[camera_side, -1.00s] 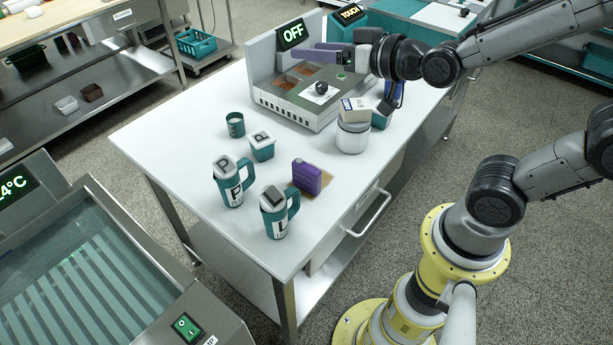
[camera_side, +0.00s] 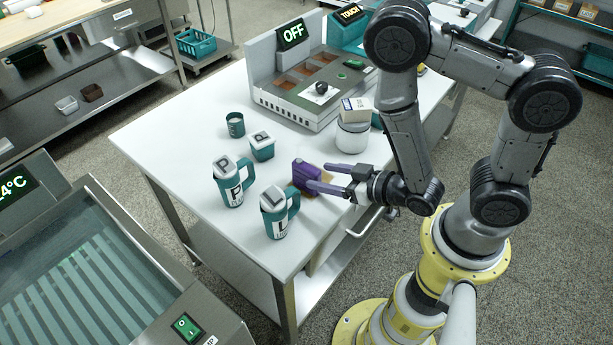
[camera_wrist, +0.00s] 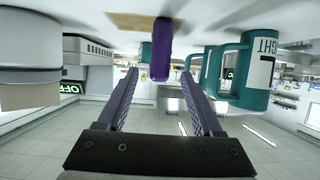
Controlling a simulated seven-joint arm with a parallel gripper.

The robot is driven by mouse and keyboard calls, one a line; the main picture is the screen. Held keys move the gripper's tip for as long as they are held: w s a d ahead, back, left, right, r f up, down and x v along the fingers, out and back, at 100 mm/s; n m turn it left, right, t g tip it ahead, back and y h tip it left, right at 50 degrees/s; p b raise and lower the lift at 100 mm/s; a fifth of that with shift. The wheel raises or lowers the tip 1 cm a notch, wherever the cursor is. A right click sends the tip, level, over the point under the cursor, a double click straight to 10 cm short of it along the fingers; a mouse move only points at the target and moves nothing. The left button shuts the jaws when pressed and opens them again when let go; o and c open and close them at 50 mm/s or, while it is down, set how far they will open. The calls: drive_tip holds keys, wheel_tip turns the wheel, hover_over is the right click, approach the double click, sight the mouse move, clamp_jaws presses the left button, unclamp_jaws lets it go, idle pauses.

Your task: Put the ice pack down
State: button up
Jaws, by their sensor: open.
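The purple ice pack (camera_side: 303,174) stands upright on the white table, at the edge of a tan mat (camera_wrist: 130,20). My gripper (camera_side: 316,177) is low over the table, its two purple fingers apart and pointing left at the pack. In the wrist view, where the table appears at the top, the ice pack (camera_wrist: 161,48) lies between the lines of the fingers, at about their tips. Gaps show on both sides of it, and the fingers do not appear to grip it.
Two teal lidded mugs (camera_side: 232,183) (camera_side: 276,212) stand left of the pack. A white jar (camera_side: 352,137) with a box on top stands behind my gripper.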

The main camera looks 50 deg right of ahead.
sight(304, 171)
drive_tip(key=x, duration=0.6)
drive_tip(key=shift+w+f, duration=0.1)
drive_tip(key=shift+w, duration=0.3)
clamp_jaws()
